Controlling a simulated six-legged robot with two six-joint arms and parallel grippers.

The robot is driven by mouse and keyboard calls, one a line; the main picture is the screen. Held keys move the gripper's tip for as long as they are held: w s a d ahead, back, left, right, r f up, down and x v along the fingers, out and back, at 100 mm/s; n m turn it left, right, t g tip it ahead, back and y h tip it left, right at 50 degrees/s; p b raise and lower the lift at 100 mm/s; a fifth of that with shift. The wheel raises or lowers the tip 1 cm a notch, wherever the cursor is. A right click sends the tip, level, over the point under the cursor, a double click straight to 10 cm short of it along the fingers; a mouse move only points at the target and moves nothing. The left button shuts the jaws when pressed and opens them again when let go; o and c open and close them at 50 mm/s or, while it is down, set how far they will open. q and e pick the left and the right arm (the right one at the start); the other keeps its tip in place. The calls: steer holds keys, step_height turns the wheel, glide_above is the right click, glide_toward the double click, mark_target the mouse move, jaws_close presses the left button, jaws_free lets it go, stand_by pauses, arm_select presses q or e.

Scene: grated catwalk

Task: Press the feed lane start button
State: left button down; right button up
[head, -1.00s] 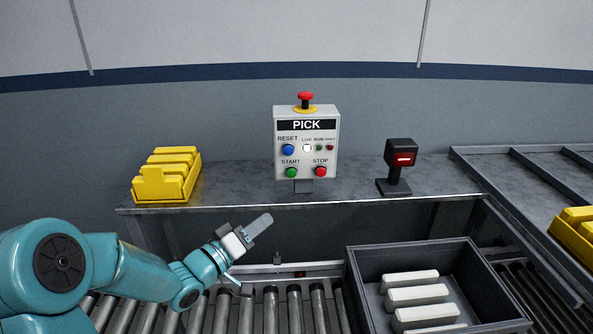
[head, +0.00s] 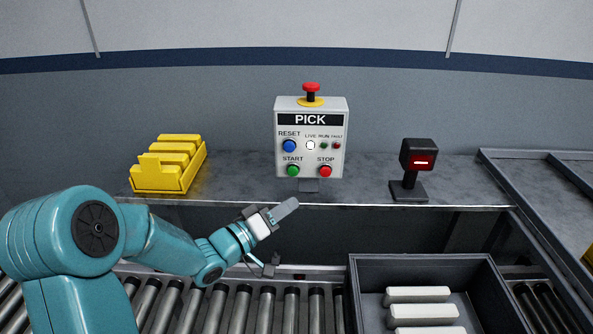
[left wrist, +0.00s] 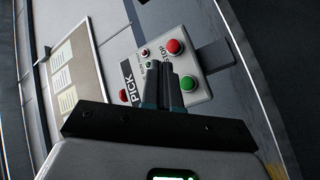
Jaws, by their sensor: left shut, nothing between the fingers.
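The grey control box labelled PICK (head: 338,160) stands on the shelf, and it shows tilted in the left wrist view (left wrist: 200,95). Its green START button (head: 293,170) is at the lower left, with a red STOP button (head: 325,171) to its right and a blue RESET button (head: 289,146) above it. In the left wrist view the START button (left wrist: 187,83) shows just beside my fingertips. My left gripper (head: 287,208) is shut and empty, below and in front of the box, apart from the START button in the head view. My right gripper is not in view.
A yellow bin (head: 168,170) stands left on the shelf (head: 240,180). A black scanner with a red light (head: 412,168) stands right of the box. Below are a roller conveyor (head: 270,310) and a dark tote (head: 365,275) holding white blocks. A red emergency knob (head: 311,88) tops the box.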

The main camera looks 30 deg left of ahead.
mark_target(297, 172)
arm_select(q)
steer(key=w+a+p, duration=0.2)
steer(key=w+a, duration=0.2)
steer(key=w, duration=0.3)
steer(key=shift+w+a, duration=0.3)
steer(key=shift+a, duration=0.1)
steer(key=shift+f, duration=0.1)
stand_by(1.9)
steer(key=shift+w+a, duration=0.2)
steer(key=shift+w, duration=0.15)
steer(key=shift+w+a, duration=0.45)
steer(key=shift+w, duration=0.25)
stand_by(0.8)
steer(key=shift+s, duration=0.1)
steer(key=shift+s+d, duration=0.65)
steer(key=shift+s, duration=0.3)
